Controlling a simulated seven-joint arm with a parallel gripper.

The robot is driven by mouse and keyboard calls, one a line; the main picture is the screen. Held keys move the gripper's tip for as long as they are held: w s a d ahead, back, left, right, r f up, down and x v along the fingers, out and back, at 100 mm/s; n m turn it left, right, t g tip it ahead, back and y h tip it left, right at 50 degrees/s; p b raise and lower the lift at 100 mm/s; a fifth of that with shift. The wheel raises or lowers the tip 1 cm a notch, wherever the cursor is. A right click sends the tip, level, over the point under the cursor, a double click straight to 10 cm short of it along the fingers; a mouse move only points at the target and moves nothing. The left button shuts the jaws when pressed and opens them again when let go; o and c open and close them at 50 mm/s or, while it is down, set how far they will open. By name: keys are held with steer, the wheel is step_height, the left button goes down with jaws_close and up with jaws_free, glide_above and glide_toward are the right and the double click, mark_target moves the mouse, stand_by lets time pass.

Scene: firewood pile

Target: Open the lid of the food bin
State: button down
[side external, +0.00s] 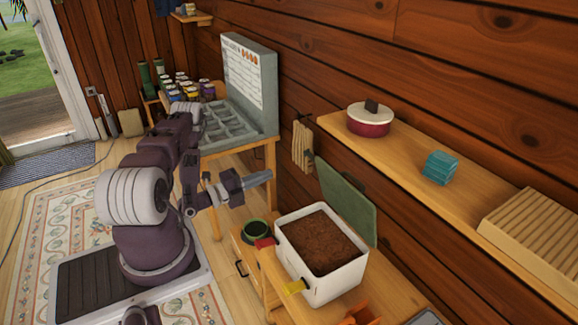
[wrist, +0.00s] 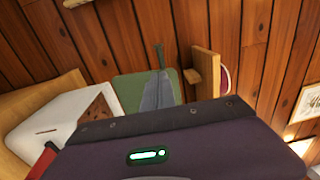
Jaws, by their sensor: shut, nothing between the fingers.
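The food bin (side external: 345,270) is a white box filled with brown, crumbly contents, standing on a wooden surface against the wall. Its green lid (side external: 345,200) stands raised at the wall side, leaving the top open. In the wrist view the bin (wrist: 45,125) is at the left and the lid (wrist: 130,90) is in the middle. My gripper (side external: 268,175) is shut and empty, up and to the left of the bin in the side view. In the wrist view its fingers (wrist: 159,72) overlap the lid; I cannot tell from this whether they touch, but the side view shows a gap.
A wall shelf (side external: 400,170) above the bin holds a red pot (side external: 370,120), a teal block (side external: 440,167) and a slatted wooden board (side external: 535,235). A dark green bowl (side external: 256,230) sits left of the bin. A table with a grey tray (side external: 225,125) stands behind.

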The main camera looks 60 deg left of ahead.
mark_target(310, 158)
steer(key=w, duration=0.9)
steer(key=w+r, duration=0.1)
steer(key=w, duration=0.3)
steer(key=shift+w, duration=0.15)
steer(key=w+r+g, duration=0.1)
steer(key=w+g, duration=0.1)
steer(key=w, duration=0.4)
steer(key=shift+w+r+g, duration=0.3)
steer(key=shift+w+g, duration=0.05)
steer(key=shift+g, duration=0.05)
